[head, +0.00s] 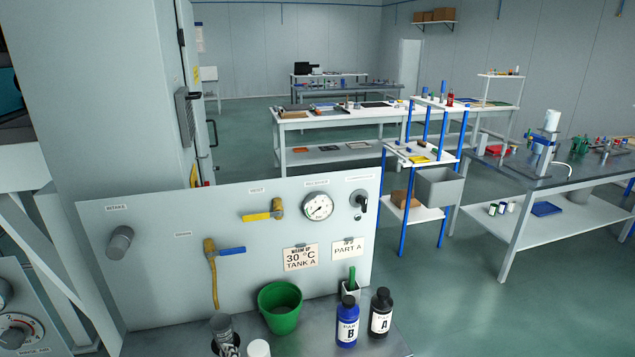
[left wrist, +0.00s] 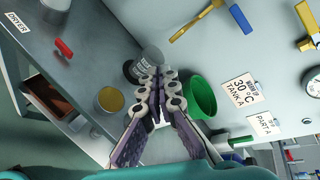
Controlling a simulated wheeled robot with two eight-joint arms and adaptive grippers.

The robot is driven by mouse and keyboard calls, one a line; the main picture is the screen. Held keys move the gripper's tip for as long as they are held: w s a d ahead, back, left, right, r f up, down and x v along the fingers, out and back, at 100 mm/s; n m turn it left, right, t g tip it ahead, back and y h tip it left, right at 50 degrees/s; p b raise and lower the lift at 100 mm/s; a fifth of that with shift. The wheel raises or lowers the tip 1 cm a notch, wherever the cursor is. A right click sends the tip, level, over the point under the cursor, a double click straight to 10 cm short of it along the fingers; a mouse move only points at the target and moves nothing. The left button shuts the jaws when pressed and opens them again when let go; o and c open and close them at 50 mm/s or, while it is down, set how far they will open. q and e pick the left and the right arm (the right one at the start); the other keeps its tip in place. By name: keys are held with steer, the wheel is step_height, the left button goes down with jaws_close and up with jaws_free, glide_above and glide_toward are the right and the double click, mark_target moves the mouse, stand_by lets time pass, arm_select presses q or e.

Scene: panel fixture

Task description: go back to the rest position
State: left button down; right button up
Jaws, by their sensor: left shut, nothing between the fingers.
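My left gripper (left wrist: 156,78) is shut and empty in the left wrist view. Its fingertips point toward the panel and lie in front of a grey cup (left wrist: 150,58), partly hiding it. A green pot (left wrist: 201,92) stands just right of the fingers. Only a small part of what seems to be the gripper shows there, at the bottom edge. My right gripper is not in view.
The upright panel (head: 150,275) carries knobs, a gauge (head: 317,207), a yellow lever (head: 258,215) and a blue lever (head: 231,250). A blue bottle (head: 347,325) and a black bottle (head: 381,312) stand at the bench's right. Open floor (head: 450,300) lies further right.

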arm_select(q)
steer(key=s+f+n+g+h, duration=0.3)
steer(key=s+n+g+h, duration=0.2)
steer(key=n, duration=1.3)
steer(key=s+h, duration=0.2)
steer(key=s, duration=0.2)
steer(key=shift+s+d+n, duration=0.35)
steer(key=shift+n, duration=0.05)
